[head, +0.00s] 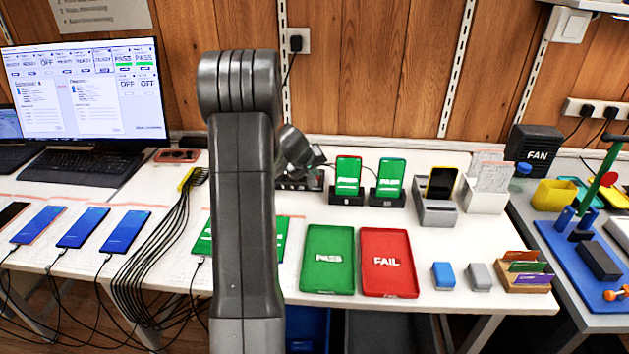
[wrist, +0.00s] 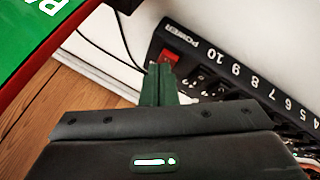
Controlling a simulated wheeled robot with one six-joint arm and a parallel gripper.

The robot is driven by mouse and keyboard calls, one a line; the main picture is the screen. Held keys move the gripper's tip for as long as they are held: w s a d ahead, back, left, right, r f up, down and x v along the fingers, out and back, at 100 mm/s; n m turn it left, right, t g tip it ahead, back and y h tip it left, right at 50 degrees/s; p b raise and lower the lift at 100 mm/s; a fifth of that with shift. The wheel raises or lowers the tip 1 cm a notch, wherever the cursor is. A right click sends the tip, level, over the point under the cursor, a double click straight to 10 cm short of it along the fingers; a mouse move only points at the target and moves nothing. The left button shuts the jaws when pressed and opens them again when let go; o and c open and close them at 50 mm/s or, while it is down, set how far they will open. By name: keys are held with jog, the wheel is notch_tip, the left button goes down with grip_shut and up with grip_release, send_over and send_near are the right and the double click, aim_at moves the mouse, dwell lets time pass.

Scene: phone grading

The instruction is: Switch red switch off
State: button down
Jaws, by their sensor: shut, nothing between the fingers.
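The red switch (wrist: 171,55) sits at the end of a black power strip (wrist: 238,72), next to the label POWER, in the wrist view. My gripper (wrist: 160,70) is shut and empty, its fingertips just beside and below the red switch in the picture. Whether they touch it I cannot tell. In the head view the power strip (head: 313,184) shows partly behind my arm, and the red switch and fingertips are hidden there.
A phone with a green screen (wrist: 32,28) is close at the upper left of the wrist view. In the head view two green-screened phones, the left phone (head: 348,172) and the right phone (head: 390,175), stand on docks right of the strip. A green PASS tray (head: 327,280) and red FAIL tray (head: 390,283) lie in front.

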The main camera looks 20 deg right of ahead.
jog(key=shift+f, duration=0.2)
dwell(0.6)
jog(key=shift+w+r+p, duration=0.1)
jog(key=shift+r+p, duration=0.2)
jog(key=shift+r, duration=0.45)
jog(key=r+p, duration=0.2)
jog(key=r, duration=0.1)
jog(key=r+p, duration=0.2)
jog(key=shift+w+d, duration=0.15)
jog(key=shift+w, duration=0.15)
jog(key=shift+f, duration=0.2)
jog(key=shift+s+f+b, duration=0.15)
jog(key=shift+f+b, duration=0.8)
jog(key=shift+f, duration=0.15)
jog(key=r+p, duration=0.1)
jog(key=p, duration=0.2)
jog(key=shift+r, duration=0.1)
